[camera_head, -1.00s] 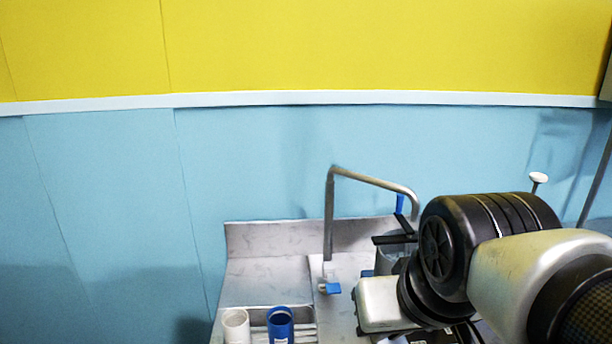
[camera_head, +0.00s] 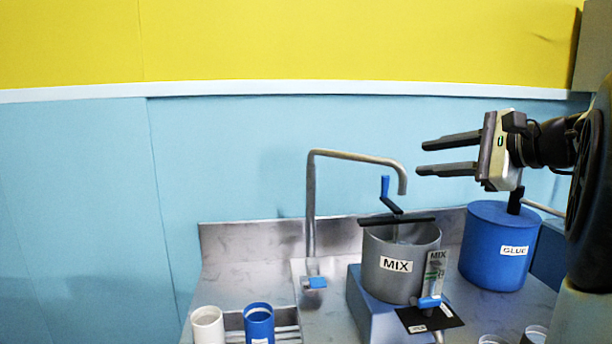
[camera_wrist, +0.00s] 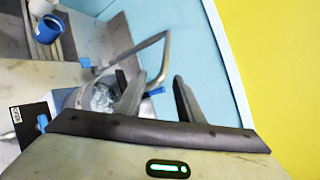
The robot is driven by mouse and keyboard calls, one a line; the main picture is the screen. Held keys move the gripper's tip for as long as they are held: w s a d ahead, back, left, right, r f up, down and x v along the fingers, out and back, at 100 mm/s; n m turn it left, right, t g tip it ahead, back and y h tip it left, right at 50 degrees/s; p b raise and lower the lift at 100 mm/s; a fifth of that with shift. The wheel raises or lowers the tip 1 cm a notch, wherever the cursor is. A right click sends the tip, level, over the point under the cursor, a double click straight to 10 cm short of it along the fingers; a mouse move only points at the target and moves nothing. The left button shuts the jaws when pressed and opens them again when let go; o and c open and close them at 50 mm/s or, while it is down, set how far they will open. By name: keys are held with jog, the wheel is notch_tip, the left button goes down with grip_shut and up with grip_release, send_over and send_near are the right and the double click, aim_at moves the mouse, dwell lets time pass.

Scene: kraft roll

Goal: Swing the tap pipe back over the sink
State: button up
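The tap pipe (camera_head: 311,205) is a thin grey metal tube. It rises from a base with a blue handle (camera_head: 315,283) and reaches right, its bent-down spout above the grey MIX pot (camera_head: 400,270). In the wrist view the tap pipe (camera_wrist: 135,50) lies ahead of the fingertips, its spout end in line with the gap between them. My gripper (camera_head: 420,159) is open and empty, just right of the spout, fingers pointing left; it also shows in the wrist view (camera_wrist: 158,76). A slotted recess (camera_head: 288,331) lies front left; I cannot tell whether this is the sink.
A blue crank (camera_head: 386,190) stands up from the pot, below the gripper's height. A blue GLUE drum (camera_head: 500,245) stands right of the pot. A white cup (camera_head: 208,326) and a blue cup (camera_head: 259,324) stand at the recess. Air left of the pipe is clear.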

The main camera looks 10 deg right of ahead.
aim_at(380, 159)
jog(key=shift+m+t, duration=0.3)
jog(key=x, duration=1.1)
jog(key=b+x, duration=0.1)
jog(key=x, duration=0.5)
jog(key=shift+w+d+r, duration=0.1)
jog(key=shift+w+d, duration=0.15)
jog(key=shift+d, duration=0.1)
grip_shut()
